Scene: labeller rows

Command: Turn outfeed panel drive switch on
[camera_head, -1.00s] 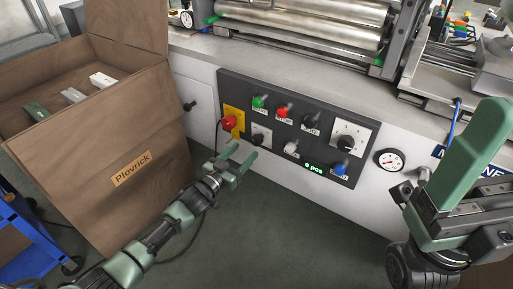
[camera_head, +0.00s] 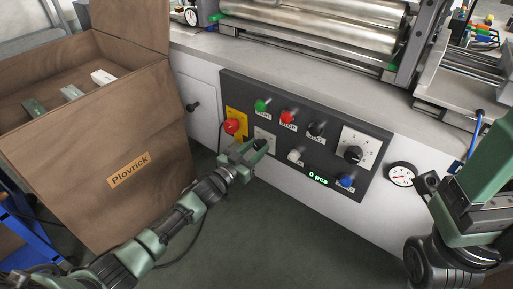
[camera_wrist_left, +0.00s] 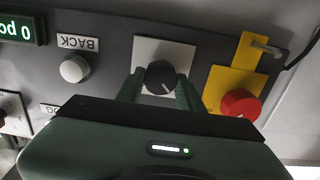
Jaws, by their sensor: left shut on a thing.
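The outfeed panel (camera_head: 300,122) is a dark control panel on the white machine front. Its drive switch appears to be the black rotary knob (camera_wrist_left: 160,77) on a white plate (camera_head: 265,138), beside the yellow plate; its label is not readable. My left gripper (camera_head: 250,150) is at the knob, and in the head view it mostly covers it. In the left wrist view its two green fingers (camera_wrist_left: 160,92) sit on either side of the knob, shut on it. My right gripper's arm shows at the right edge, but its fingertips are out of view.
The panel also has a red knob on a yellow plate (camera_head: 236,122), green (camera_head: 262,105) and red (camera_head: 287,117) buttons, a white button (camera_head: 295,154), a blue button (camera_head: 347,180) and a larger dial (camera_head: 353,154). A brown Plovrick box (camera_head: 128,165) stands left. A gauge (camera_head: 401,174) is at right.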

